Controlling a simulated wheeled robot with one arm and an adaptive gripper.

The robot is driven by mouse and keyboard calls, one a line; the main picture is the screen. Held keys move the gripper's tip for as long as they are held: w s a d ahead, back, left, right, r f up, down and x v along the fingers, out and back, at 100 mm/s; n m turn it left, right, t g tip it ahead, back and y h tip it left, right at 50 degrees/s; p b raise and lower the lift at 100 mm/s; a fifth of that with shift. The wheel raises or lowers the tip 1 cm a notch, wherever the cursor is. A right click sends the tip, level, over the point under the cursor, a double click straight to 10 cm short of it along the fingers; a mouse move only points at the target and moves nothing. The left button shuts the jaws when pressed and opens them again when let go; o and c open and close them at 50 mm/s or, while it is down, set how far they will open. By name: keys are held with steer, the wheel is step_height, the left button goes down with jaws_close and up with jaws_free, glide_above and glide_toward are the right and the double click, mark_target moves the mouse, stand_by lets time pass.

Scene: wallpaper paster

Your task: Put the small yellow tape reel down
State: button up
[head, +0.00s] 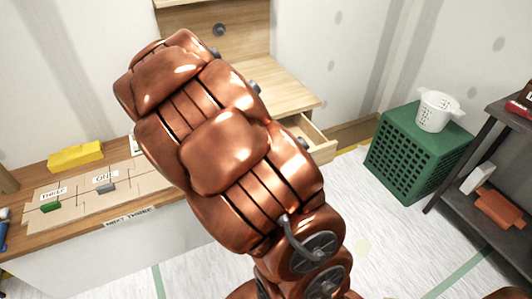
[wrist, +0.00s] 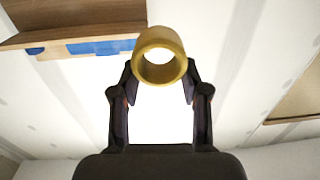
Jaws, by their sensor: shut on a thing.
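The small yellow tape reel (wrist: 160,77) is a short ring with an open hole, seen nearly end-on in the wrist view. My gripper (wrist: 158,84) is shut on it, one finger on each side, with the reel at the fingertips. A bright white surface shows behind the reel; I cannot tell how far it is. In the head view my copper-coloured arm fills the middle and hides the gripper and the reel.
A wooden desk (head: 31,248) at left bears a labelled board (head: 130,187), a yellow block (head: 75,156), and small green (head: 50,207) and grey (head: 107,188) pieces. An open drawer (head: 322,145) juts out. A dark shelf (head: 460,170) stands at right.

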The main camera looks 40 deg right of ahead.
steer(key=s+d+f+m+g+h+b, duration=0.2)
steer(key=s+d+f+h+b, duration=0.1)
steer(key=s+d+f+b, duration=0.5)
steer(key=s+d+f+m+g+h+b, duration=0.2)
steer(key=s+d+f+m+h+b, duration=0.1)
steer(key=s+d+f+b, duration=0.6)
steer(key=s+d+h+b, duration=0.1)
steer(key=s+d, duration=0.2)
steer(key=d, duration=0.1)
steer(key=shift+s, duration=0.35)
steer(key=p+x, duration=0.4)
steer(key=p, duration=0.1)
steer(key=shift+w+d+f, duration=0.1)
steer(key=shift+d+f, duration=0.25)
steer(key=p+x, duration=0.2)
steer(key=p, duration=0.6)
steer(key=shift+d, duration=0.15)
steer(key=shift+f+p, duration=0.1)
steer(key=shift+p, duration=0.4)
